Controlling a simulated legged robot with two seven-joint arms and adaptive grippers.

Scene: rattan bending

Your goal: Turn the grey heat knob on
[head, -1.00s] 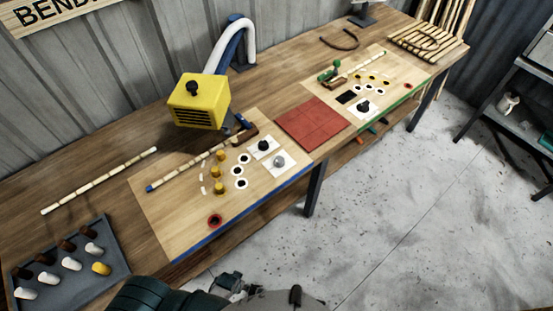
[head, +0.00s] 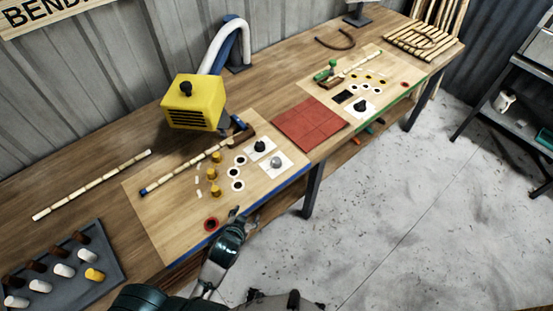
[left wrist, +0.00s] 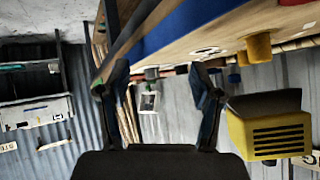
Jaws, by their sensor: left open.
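The grey knob (head: 276,162) sits on a white plate on the left light wood board (head: 180,225), near its blue front edge. A black knob (head: 260,146) on another white plate is just behind it. My left gripper (head: 243,214) is open and empty at the board's front edge, in front of the knob and apart from it. In the left wrist view, its two fingers (left wrist: 158,85) are spread with nothing between them. I cannot make out the grey knob in that view. My right gripper is not in view.
A yellow heater box (head: 192,102) stands behind the board. A rattan rod (head: 185,168), yellow pegs (head: 214,190) and a red-ringed button (head: 211,224) are on it. A red mat (head: 310,124) lies to the right, and a grey peg tray (head: 75,285) at lower left.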

